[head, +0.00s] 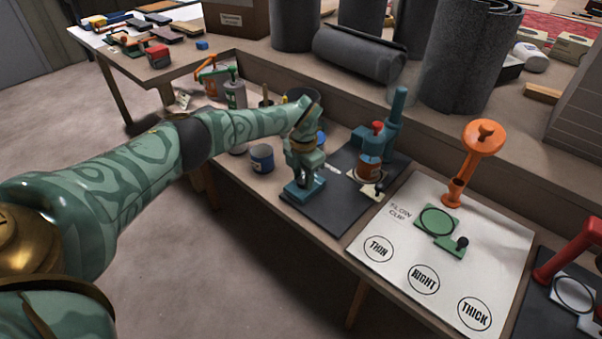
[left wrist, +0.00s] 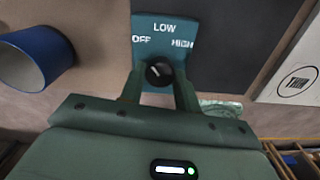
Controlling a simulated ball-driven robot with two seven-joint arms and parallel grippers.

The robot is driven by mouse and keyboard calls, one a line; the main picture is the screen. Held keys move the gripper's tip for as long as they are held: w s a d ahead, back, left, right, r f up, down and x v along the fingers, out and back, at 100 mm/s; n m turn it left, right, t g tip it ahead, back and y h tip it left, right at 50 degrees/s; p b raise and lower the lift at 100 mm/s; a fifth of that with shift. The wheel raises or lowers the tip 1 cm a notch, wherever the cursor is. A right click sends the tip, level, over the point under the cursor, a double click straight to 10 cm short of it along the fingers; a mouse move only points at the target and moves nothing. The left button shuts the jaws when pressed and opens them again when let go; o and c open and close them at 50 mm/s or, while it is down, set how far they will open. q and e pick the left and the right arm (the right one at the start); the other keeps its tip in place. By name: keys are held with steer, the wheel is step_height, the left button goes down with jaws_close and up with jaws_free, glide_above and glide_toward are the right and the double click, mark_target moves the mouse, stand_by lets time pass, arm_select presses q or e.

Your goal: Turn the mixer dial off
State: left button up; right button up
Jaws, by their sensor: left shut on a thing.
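The mixer (head: 373,147) is a teal stand with a red cap, on a dark mat. Its teal control box (head: 306,191) sits at the mat's near left corner. My left gripper (head: 302,172) is over this box, its arm reaching in from the left. In the left wrist view, the box's panel (left wrist: 163,22) reads OFF at left, LOW at top and HIGH at right. The round black dial (left wrist: 158,73) is between my left fingers, which are shut on it. Its pale mark seems to point up and left, toward OFF. My right gripper is not in view.
A blue can (head: 262,158) stands left of the mat, also seen in the left wrist view (left wrist: 38,58). A white board (head: 390,245) marked THIN, RIGHT, THICK lies to the right, with an orange dipping cup (head: 484,138). Dark rolls (head: 360,52) line the shelf behind.

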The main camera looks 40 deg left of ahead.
mark_target(303, 179)
arm_select(q)
steer(key=shift+r+n, duration=0.2)
steer(key=shift+n, duration=0.4)
steer(key=shift+n+p, duration=0.4)
steer(key=shift+n, duration=0.2)
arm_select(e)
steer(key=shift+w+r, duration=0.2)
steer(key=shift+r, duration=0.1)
arm_select(q)
steer(key=shift+f, duration=0.1)
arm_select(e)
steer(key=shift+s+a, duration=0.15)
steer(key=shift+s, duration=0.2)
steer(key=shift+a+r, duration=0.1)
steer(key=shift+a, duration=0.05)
arm_select(q)
steer(key=o, duration=1)
step_height(303, 179, up, 16)
steer(key=p, duration=0.6)
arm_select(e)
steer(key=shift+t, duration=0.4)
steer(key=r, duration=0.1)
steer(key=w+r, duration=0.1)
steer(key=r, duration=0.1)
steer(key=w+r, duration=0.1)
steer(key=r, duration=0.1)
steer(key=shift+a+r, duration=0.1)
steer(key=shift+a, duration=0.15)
